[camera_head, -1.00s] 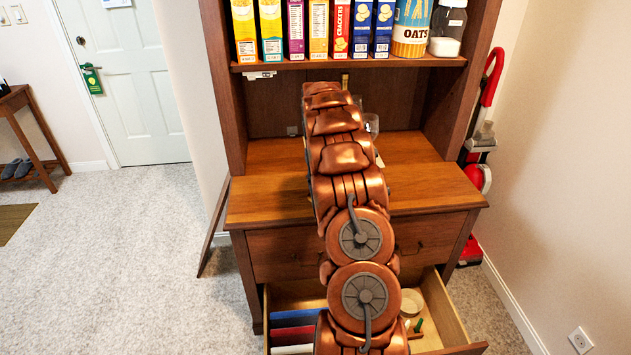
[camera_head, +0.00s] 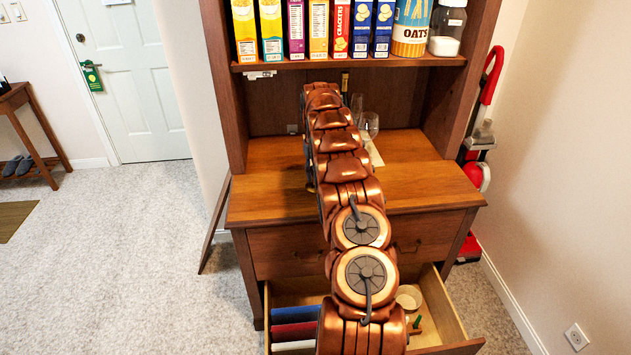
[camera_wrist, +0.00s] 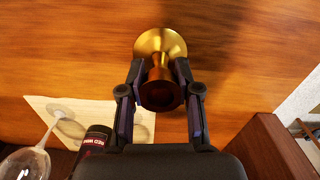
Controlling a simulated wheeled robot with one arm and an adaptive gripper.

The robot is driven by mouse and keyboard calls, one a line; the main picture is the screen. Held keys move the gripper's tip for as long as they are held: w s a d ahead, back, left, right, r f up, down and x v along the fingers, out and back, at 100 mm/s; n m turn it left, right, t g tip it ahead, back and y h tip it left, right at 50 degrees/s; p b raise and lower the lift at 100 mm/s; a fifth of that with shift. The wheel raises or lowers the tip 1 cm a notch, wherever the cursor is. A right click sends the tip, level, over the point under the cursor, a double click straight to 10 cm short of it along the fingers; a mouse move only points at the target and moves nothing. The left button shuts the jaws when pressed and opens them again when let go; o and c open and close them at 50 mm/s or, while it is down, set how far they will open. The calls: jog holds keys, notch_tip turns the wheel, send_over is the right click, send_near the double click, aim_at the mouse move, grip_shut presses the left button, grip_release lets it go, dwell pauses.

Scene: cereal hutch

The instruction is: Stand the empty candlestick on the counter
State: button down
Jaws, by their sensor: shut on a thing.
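A brass candlestick (camera_wrist: 160,42) shows in the wrist view, with its round base away from the camera and its dark, empty socket end towards it. My gripper (camera_wrist: 160,75) is shut on its stem, one finger on each side. The base is over the wooden counter (camera_wrist: 60,60); I cannot tell whether it touches. The counter (camera_head: 430,190) also shows in the head view, where my arm hides the gripper and most of the candlestick.
Wine glasses (camera_head: 369,124) and a dark bottle (camera_wrist: 93,150) stand by a pale sheet (camera_wrist: 45,105) on the counter. The drawer (camera_head: 445,305) below is open. The counter's left part looks clear.

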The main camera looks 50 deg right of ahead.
jog(key=shift+w+f+p, duration=0.1)
jog(key=shift+f+p, duration=0.7)
jog(key=shift+f, duration=0.95)
jog(key=c, duration=0.8)
grip_release()
jog(key=shift+f, duration=0.1)
notch_tip(320, 180, up, 9)
jog(key=b, duration=0.2)
jog(key=shift+d+b, duration=0.1)
jog(key=shift+b, duration=0.25)
jog(key=shift+r, duration=1.55)
jog(key=shift+r, duration=0.15)
